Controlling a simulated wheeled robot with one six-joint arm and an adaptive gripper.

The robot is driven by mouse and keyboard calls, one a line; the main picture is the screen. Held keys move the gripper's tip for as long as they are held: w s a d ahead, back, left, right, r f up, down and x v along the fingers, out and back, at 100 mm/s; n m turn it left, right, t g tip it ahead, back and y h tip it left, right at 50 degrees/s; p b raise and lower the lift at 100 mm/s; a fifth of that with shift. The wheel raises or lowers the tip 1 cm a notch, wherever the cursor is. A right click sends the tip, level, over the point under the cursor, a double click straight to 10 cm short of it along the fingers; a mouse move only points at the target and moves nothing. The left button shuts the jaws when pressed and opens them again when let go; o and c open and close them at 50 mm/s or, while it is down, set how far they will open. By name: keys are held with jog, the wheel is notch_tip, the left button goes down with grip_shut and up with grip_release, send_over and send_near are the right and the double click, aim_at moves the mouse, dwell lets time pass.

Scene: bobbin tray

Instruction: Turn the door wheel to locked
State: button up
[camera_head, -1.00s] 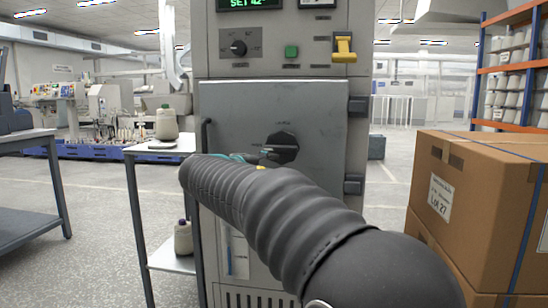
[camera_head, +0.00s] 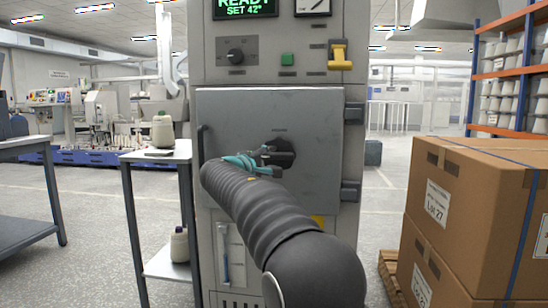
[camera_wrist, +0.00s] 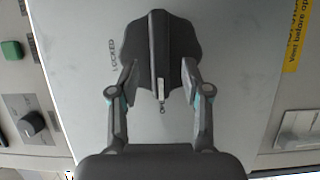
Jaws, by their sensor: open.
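The door wheel (camera_head: 284,152) is a dark knob on the grey cabinet door (camera_head: 318,118). In the wrist view the wheel (camera_wrist: 160,40) has a raised central bar with a pale mark at its lower end. A LOCKED label (camera_wrist: 113,55) stands on the door to the left of the wheel there; the pale mark does not point at it. My gripper (camera_head: 268,156) is at the wheel. In the wrist view my gripper (camera_wrist: 160,75) is open, with one finger on each side of the central bar. I cannot tell whether the fingers touch it.
A door handle (camera_head: 202,142) is at the door's left edge, with hinges at the right. Above are a black dial (camera_head: 236,56), a green button (camera_head: 287,59) and a yellow lever (camera_head: 340,57). A side table (camera_head: 158,154) stands left; stacked cartons (camera_head: 470,200) stand right.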

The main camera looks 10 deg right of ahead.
aim_at(278, 155)
jog(key=shift+x, duration=1.35)
grip_shut()
